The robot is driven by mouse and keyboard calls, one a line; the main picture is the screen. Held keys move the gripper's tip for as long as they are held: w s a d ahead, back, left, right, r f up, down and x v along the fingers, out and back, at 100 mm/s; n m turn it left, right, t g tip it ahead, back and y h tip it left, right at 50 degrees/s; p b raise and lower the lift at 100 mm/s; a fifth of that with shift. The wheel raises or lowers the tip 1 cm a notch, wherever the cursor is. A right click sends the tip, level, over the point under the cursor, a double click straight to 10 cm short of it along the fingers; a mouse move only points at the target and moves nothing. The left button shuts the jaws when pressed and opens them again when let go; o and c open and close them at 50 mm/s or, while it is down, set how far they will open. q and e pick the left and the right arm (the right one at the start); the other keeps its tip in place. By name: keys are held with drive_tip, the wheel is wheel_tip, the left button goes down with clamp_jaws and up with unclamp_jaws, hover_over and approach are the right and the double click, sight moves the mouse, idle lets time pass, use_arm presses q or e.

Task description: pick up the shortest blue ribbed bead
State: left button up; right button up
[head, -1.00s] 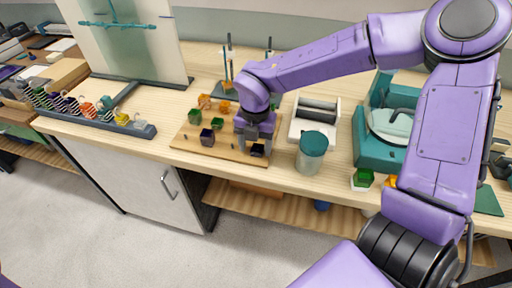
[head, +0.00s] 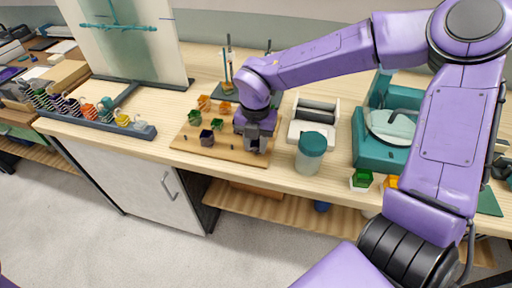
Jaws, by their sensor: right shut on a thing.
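My right gripper (head: 257,146) points down at the right end of the wooden board (head: 228,153). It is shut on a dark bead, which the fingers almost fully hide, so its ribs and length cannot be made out. Another dark blue-purple bead (head: 207,138) stands on the board to the left of the gripper, apart from it. Green beads (head: 195,118) and orange beads (head: 204,102) stand farther back on the board. My left gripper is not in view.
A jar with a teal lid (head: 311,150) stands close to the right of the gripper. A white holder (head: 316,112) is behind it, and a teal machine (head: 376,150) is farther right.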

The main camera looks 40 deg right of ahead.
drive_tip(key=s+r, duration=0.1)
drive_tip(key=r, duration=0.1)
drive_tip(key=s+a+r, duration=0.1)
drive_tip(key=s+r, duration=0.1)
drive_tip(key=s+a+r, duration=0.1)
drive_tip(key=r, duration=0.2)
drive_tip(key=shift+s+a+b, duration=0.2)
drive_tip(key=shift+s+b, duration=0.1)
drive_tip(key=shift+b, duration=0.1)
drive_tip(key=s+a+r, duration=0.1)
drive_tip(key=s, duration=0.1)
drive_tip(key=s+a+r, duration=0.1)
drive_tip(key=s+a, duration=0.1)
drive_tip(key=s, duration=0.1)
drive_tip(key=s+a+r, duration=0.1)
drive_tip(key=s+r, duration=0.1)
drive_tip(key=s, duration=0.1)
drive_tip(key=shift+a+p, duration=0.15)
drive_tip(key=shift+p, duration=0.2)
drive_tip(key=shift+w, duration=0.1)
